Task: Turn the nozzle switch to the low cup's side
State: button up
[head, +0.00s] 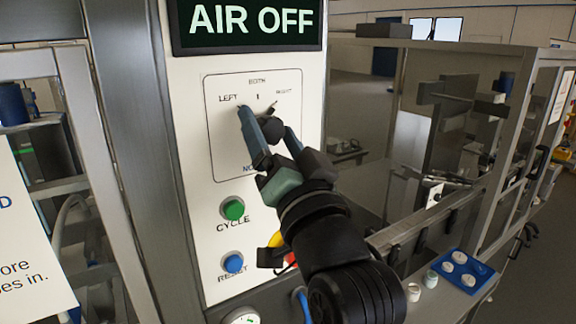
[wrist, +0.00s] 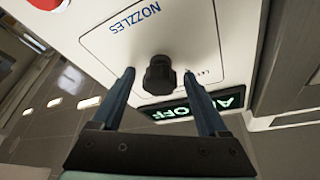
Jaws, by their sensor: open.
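The nozzle switch is a black knob (head: 270,129) on the white control panel, below the labels LEFT, BOTH and RIGHT. It also shows in the wrist view (wrist: 158,78), below the word NOZZLES in that upside-down picture. My gripper (head: 266,120) is open at the panel, its two blue fingers on either side of the knob. In the wrist view my gripper (wrist: 159,74) also has the knob between its fingertips, with a gap on each side. I cannot tell which label the knob points to. Small cups (head: 414,292) stand at the lower right; I cannot tell which is the low cup.
A display (head: 250,20) above the panel reads AIR OFF. A green CYCLE button (head: 232,208) and a blue RESET button (head: 233,263) sit below the switch. A blue tray (head: 480,283) holds several white pieces at the lower right. Metal frame posts flank the panel.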

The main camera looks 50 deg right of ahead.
jog(key=b+v, duration=0.8)
jog(key=v, duration=0.2)
jog(key=shift+f, duration=0.3)
jog(key=shift+b, duration=0.85)
jog(key=b+v, duration=0.1)
jog(key=b, duration=0.3)
jog(key=shift+s+a+b, duration=0.1)
jog(key=shift+s+b, duration=0.2)
jog(key=shift+s, duration=0.1)
jog(key=shift+r, duration=0.15)
jog(key=shift+a, duration=0.1)
